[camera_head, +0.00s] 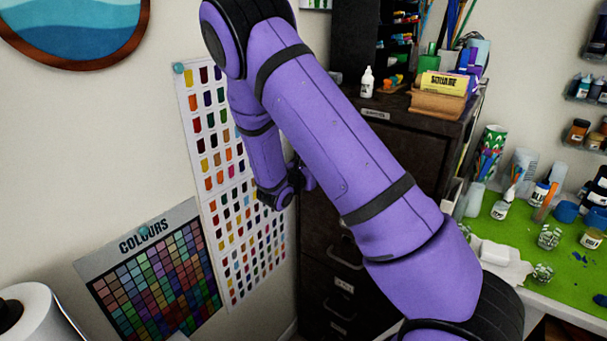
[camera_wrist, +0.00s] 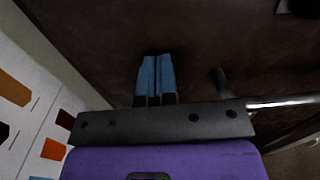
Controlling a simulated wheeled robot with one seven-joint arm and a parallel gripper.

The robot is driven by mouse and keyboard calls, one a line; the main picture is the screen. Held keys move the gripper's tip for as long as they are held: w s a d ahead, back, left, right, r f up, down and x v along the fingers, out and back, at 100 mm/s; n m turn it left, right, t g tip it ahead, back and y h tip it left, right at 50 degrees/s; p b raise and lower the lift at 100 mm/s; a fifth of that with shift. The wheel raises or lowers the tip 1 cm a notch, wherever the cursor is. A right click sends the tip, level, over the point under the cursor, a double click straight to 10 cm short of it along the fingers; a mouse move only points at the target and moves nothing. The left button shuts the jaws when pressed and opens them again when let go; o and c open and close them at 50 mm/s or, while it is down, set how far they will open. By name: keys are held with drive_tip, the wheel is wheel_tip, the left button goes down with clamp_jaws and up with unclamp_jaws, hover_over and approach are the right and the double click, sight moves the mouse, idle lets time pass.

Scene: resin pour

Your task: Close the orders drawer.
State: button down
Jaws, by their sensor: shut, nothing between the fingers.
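The dark drawer cabinet (camera_head: 330,225) stands behind my purple arm, with several drawers, pull handles and label holders. I cannot read which label says orders, and my arm hides much of the upper fronts. My gripper (camera_wrist: 157,62) has its two blue fingers together and empty, pointing at a dark brown face (camera_wrist: 200,40) in the wrist view. I cannot tell if the fingertips touch that face. A metal handle (camera_wrist: 280,102) is to the right of the fingers. In the head view my gripper (camera_head: 303,176) is at the cabinet's left side, partly hidden. How far any drawer stands out is unclear.
Colour charts (camera_head: 222,150) hang on the wall left of the cabinet, close to my wrist. A bottle (camera_head: 367,82) and a wooden card holder (camera_head: 436,100) stand on the cabinet top. A green-matted bench (camera_head: 560,275) with jars is at the right.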

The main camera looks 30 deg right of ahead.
drive_tip(key=shift+x, duration=0.95)
drive_tip(key=shift+d+r, duration=0.1)
drive_tip(key=shift+r, duration=0.05)
drive_tip(key=v, duration=1.1)
